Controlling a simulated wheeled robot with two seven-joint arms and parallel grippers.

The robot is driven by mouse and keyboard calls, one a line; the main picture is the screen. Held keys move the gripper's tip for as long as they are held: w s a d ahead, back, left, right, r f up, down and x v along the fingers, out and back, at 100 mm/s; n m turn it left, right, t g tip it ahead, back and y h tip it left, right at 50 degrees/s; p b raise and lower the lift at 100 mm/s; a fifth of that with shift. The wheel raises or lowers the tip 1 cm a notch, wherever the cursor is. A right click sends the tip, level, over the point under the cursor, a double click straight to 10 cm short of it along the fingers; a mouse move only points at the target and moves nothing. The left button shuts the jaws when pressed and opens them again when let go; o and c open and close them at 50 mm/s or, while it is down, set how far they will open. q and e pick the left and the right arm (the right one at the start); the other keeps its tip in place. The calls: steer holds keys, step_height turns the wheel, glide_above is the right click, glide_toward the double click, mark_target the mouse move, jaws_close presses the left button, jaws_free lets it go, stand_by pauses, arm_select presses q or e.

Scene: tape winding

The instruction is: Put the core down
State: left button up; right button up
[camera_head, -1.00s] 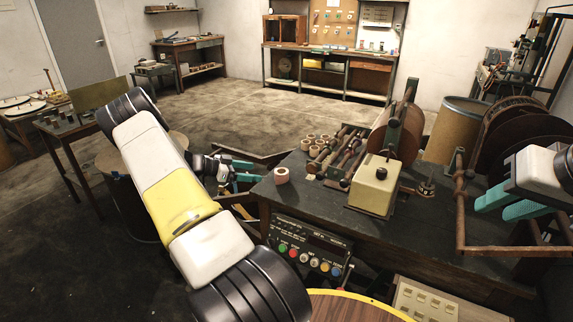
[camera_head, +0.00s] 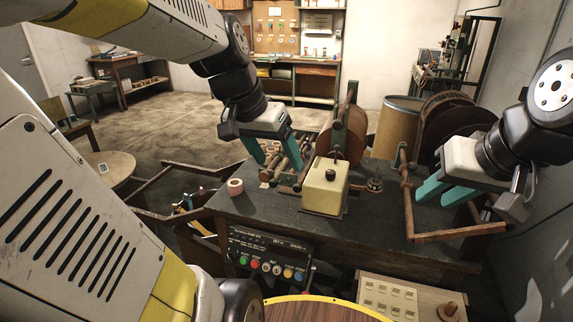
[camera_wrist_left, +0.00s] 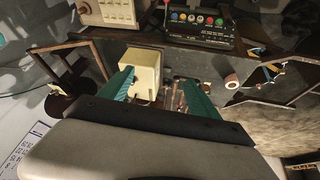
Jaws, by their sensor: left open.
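A small pinkish-tan core (camera_head: 235,187) stands alone near the left front corner of the dark workbench (camera_head: 262,212). It also shows in the left wrist view (camera_wrist_left: 232,82), to the right of my fingers. My left gripper (camera_head: 275,165) is open, pointing down above the winding rollers, behind and to the right of that core. In the left wrist view its two teal fingers (camera_wrist_left: 157,85) are spread with nothing held between them. Several other cores (camera_head: 270,148) are partly hidden behind my left fingers. My right gripper (camera_head: 438,201) is at the bench's right side, fingers apart, with nothing visibly held.
A cream box (camera_head: 325,188) and a large brown disc (camera_head: 346,135) stand mid-bench. A rusty frame (camera_head: 450,236) lies below my right gripper. A button panel (camera_head: 272,255) hangs at the front. The bench front between core and box is clear.

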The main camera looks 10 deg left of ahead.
arm_select(q)
steer(key=s+d+n+t, duration=0.1)
steer(key=s+n, duration=0.1)
steer(key=s, duration=0.4)
steer(key=shift+s+d+r+t, duration=0.2)
steer(key=shift+s+r+t, duration=0.05)
steer(key=shift+s+t, duration=0.1)
stand_by(0.7)
